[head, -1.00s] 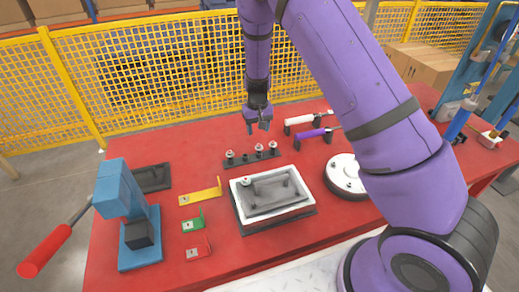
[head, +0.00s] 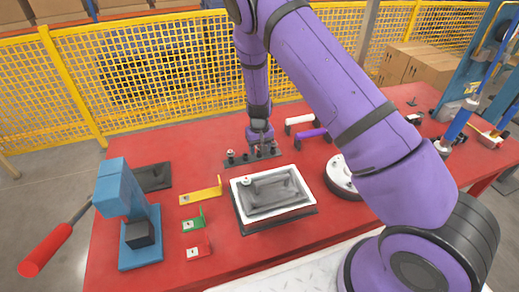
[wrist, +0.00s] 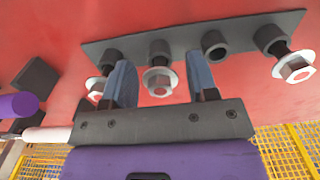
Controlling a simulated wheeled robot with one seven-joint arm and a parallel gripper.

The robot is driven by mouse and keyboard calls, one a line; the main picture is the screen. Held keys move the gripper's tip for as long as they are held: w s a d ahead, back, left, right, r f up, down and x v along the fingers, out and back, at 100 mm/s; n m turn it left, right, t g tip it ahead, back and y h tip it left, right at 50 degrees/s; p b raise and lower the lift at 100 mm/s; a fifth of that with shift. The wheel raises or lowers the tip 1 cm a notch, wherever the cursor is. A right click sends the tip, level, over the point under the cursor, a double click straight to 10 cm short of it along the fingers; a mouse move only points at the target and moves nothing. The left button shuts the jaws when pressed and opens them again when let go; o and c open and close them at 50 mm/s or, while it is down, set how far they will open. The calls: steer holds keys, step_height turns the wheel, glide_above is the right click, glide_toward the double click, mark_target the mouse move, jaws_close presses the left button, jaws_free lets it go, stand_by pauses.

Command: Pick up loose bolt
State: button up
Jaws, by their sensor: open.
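A dark rack (head: 229,163) on the red table holds bolts with pale washers in a row. In the wrist view, bolts show at the left (wrist: 96,86), in the second place (wrist: 158,80) and at the right end (wrist: 296,68); the third socket (wrist: 214,45) looks empty. My gripper (head: 261,142) is low over the rack, pointing down. In the wrist view my gripper (wrist: 160,72) is open, its blue-grey fingers on either side of the second bolt. I cannot tell whether they touch it. Which bolt is the loose one is unclear.
A white-rimmed dark housing (head: 235,190) stands in front of the rack. A purple-handled tool (head: 310,134) and a white-handled tool (head: 299,120) lie to the right. A round white part (head: 338,176), a blue press (head: 130,212) and coloured brackets (head: 208,194) stand around.

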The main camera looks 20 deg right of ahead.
steer(key=c, duration=0.8)
steer(key=shift+r, duration=0.1)
